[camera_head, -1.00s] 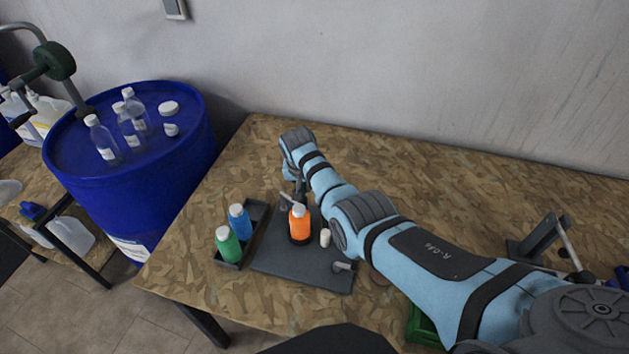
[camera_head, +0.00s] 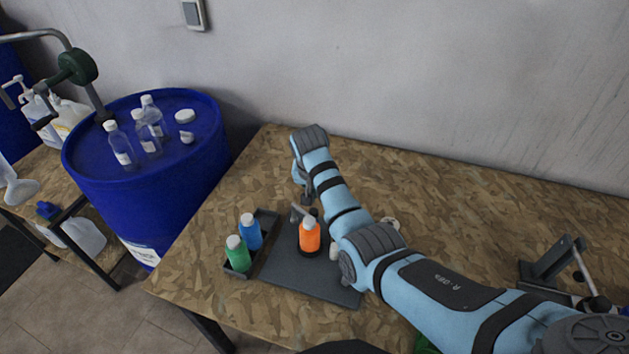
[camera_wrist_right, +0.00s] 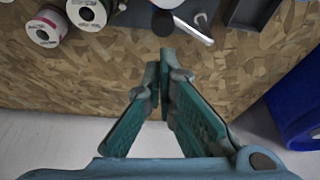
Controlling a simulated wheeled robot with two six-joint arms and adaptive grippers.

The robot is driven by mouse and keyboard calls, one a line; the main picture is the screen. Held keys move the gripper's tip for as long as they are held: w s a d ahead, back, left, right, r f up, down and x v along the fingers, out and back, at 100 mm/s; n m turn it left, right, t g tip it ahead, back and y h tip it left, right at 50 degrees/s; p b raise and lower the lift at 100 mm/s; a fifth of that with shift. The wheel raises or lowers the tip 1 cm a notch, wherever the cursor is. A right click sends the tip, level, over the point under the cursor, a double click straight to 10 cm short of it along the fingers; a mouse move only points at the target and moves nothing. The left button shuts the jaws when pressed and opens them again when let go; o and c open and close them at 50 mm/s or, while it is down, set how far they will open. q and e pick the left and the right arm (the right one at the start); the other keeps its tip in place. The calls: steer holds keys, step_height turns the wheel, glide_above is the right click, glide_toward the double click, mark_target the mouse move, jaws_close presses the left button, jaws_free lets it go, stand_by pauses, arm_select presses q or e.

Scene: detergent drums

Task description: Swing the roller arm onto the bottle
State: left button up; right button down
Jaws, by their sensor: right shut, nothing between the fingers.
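The orange bottle (camera_head: 309,236) with a white cap stands upright on the dark base plate (camera_head: 300,279). The metal roller arm (camera_head: 298,211) shows small and partly blocked just behind the bottle. It seems to be the pale bar in the right wrist view (camera_wrist_right: 190,27); whether it touches the bottle I cannot tell. My right gripper (camera_head: 306,201) hangs behind the bottle, close to the roller arm. In the right wrist view its fingers (camera_wrist_right: 164,62) are together and empty, short of the bar. My left gripper is out of view.
A black tray (camera_head: 267,225) holds a blue bottle (camera_head: 251,231) and a green bottle (camera_head: 237,254) left of the plate. Label rolls (camera_wrist_right: 44,26) lie beside the station. A blue drum (camera_head: 150,195) stands left of the table. A metal stand (camera_head: 553,262) is at right.

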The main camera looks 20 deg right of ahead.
steer(key=v, duration=0.7)
